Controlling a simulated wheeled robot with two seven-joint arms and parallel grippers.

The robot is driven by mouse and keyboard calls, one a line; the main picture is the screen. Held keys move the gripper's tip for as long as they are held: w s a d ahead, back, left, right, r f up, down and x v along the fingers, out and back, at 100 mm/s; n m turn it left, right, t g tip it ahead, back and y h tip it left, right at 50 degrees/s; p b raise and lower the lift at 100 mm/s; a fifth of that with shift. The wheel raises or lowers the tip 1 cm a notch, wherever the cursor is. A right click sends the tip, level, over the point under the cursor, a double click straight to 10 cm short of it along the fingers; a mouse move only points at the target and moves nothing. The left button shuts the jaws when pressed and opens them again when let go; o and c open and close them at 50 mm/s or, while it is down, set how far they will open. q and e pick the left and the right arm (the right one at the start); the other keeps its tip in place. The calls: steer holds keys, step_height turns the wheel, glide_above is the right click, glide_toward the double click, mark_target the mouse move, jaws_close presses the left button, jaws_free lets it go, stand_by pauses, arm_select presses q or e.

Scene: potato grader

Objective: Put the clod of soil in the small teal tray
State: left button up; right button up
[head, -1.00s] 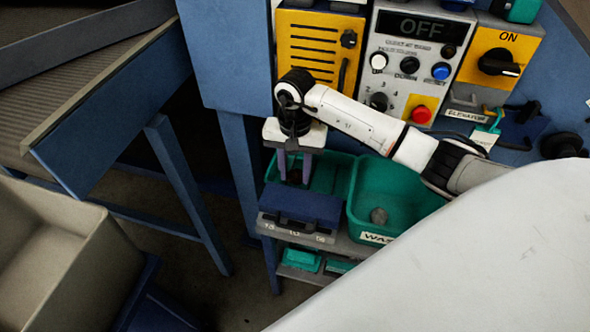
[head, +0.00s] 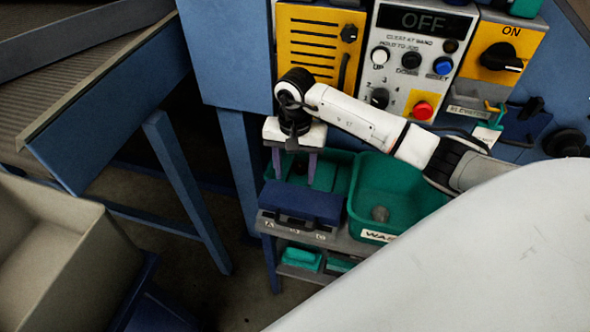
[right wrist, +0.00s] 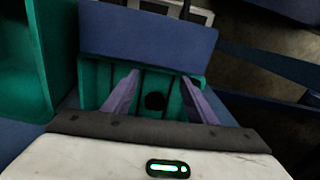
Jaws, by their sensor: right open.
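My right gripper (head: 294,176) points down over the small teal tray (head: 336,172), with its two purple fingers spread apart. In the right wrist view the open fingers (right wrist: 152,98) stand on either side of a dark round lump that looks like the clod of soil (right wrist: 155,101). The lump lies in the small teal tray (right wrist: 92,78), between its dark ribs, and neither finger seems to touch it. In the head view the gripper and the blue box hide the lump. My left gripper is not in view.
A blue box (head: 303,203) stands in front of the small tray. The control panel (head: 420,60) rises behind. A beige bin (head: 75,235) is at left.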

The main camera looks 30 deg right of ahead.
step_height(320, 180, up, 13)
steer(key=shift+p, duration=0.3)
steer(key=shift+a, duration=0.1)
stand_by(0.4)
